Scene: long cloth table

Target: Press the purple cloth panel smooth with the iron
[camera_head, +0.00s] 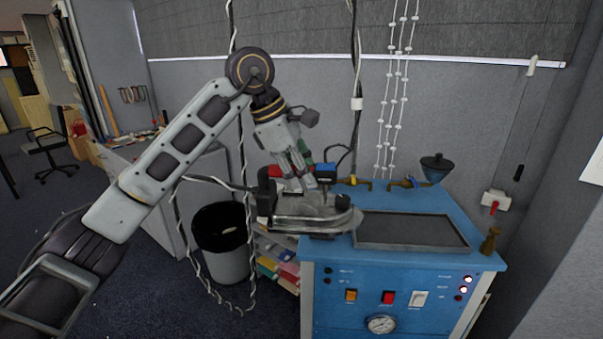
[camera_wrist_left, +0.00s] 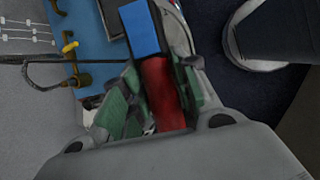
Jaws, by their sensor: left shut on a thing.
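The iron (camera_head: 312,212) is a grey metal body with a dark, cluttered top, at the left edge of the blue steam station. Its red and blue grip shows in the wrist view (camera_wrist_left: 163,90). My left gripper (camera_head: 303,172) comes down on the iron from above, with green-padded fingers shut around the red part of the grip. I cannot tell whether the iron touches the station or hangs just above it. The purple cloth panel is in neither view. My right gripper is not in view.
The blue station (camera_head: 340,268) has a dark rectangular pad (camera_head: 412,231) on top, a funnel and taps behind it, and switches and a gauge in front. A waste bin (camera_head: 222,243) stands to the left. Cords hang near the iron, and a grey wall is close behind.

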